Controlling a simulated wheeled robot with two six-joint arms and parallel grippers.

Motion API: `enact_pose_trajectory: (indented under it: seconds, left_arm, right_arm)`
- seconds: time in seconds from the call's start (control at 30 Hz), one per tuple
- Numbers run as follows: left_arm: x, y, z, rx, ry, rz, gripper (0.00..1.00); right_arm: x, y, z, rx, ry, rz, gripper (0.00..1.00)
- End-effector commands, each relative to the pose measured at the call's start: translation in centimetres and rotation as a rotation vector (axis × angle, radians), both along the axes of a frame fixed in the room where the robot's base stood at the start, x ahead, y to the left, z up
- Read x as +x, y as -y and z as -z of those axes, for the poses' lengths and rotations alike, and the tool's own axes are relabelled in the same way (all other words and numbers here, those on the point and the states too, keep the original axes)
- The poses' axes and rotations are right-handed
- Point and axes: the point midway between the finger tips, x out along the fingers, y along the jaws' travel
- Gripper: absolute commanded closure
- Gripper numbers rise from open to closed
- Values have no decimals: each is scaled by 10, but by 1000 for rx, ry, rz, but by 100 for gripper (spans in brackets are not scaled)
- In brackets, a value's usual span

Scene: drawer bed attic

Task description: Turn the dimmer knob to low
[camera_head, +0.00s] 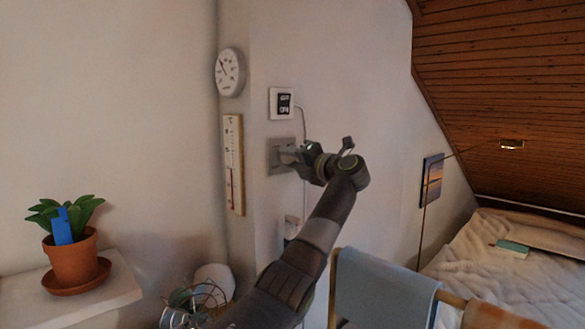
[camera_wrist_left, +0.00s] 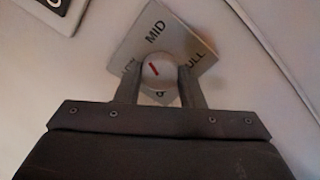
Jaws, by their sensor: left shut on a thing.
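The dimmer plate (camera_head: 273,163) is a grey square on the white wall, and in the left wrist view the plate (camera_wrist_left: 176,37) appears tilted. It reads MID at the top, a partly hidden label at left that looks like LOW, and letters ULL at right. The round pale knob (camera_wrist_left: 166,78) with a short red mark sits at the plate's middle. The red mark is short and slanted; which label it points to is hard to tell. My left gripper (camera_head: 287,157) is at the plate, and in the wrist view its fingers (camera_wrist_left: 158,82) are shut on the knob from both sides.
A thermometer strip (camera_head: 233,165) and a round dial (camera_head: 229,72) hang to the left. A potted plant (camera_head: 72,257) stands on a shelf at lower left. A cloth (camera_head: 380,290) hangs on a rail at lower right.

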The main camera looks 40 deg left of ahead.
Motion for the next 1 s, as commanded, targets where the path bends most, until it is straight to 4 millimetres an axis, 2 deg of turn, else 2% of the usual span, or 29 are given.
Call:
enact_pose_trajectory:
  seconds: [0.03,0.4,1.0]
  left_arm:
    - [0,0,5,-7,42,-2,88]
    - [1,0,5,-37,390,-2,88]
    - [3,0,4,-84,929,-4,88]
  right_arm:
    - [0,0,7,0,0,0,100]
    - [0,0,25,0,0,0,100]
    - [0,0,40,0,0,0,100]
